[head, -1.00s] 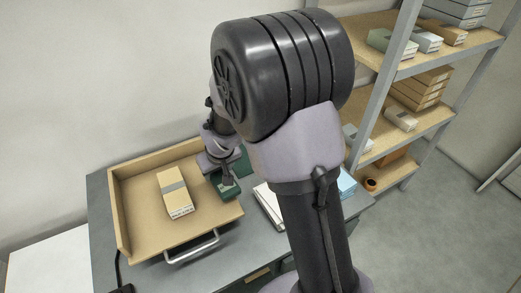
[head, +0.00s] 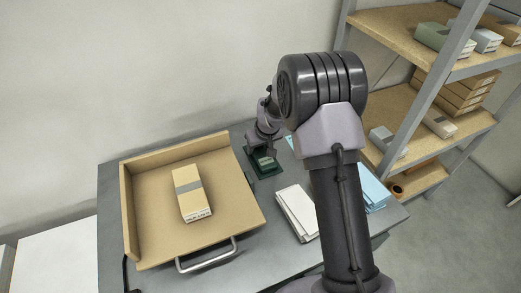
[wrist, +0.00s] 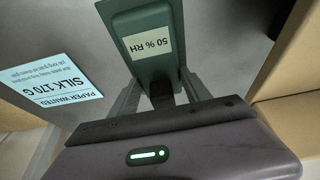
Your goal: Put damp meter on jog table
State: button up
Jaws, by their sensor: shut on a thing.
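The damp meter (head: 264,163) is a dark green block with a pale label, which reads "50 % RH" in the wrist view (wrist: 147,40). My gripper (wrist: 160,90) is shut on its near, narrow end; the fingers also show in the head view (head: 266,148). The meter is over the grey table, just right of the jog table's far right edge. I cannot tell whether it touches the table. The jog table (head: 150,225) looks like the tan tray with raised walls and a metal handle in front.
A tan packet with a grey band (head: 190,192) lies in the tray. White sheets (head: 297,211) and blue sheets (head: 373,190) lie on the grey table (head: 245,265). A pale blue "SILK 170 G" notice (wrist: 50,80) shows left. Shelves (head: 425,50) with boxes stand right.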

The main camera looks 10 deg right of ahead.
jog(key=shift+r, duration=0.1)
jog(key=o, duration=1.6)
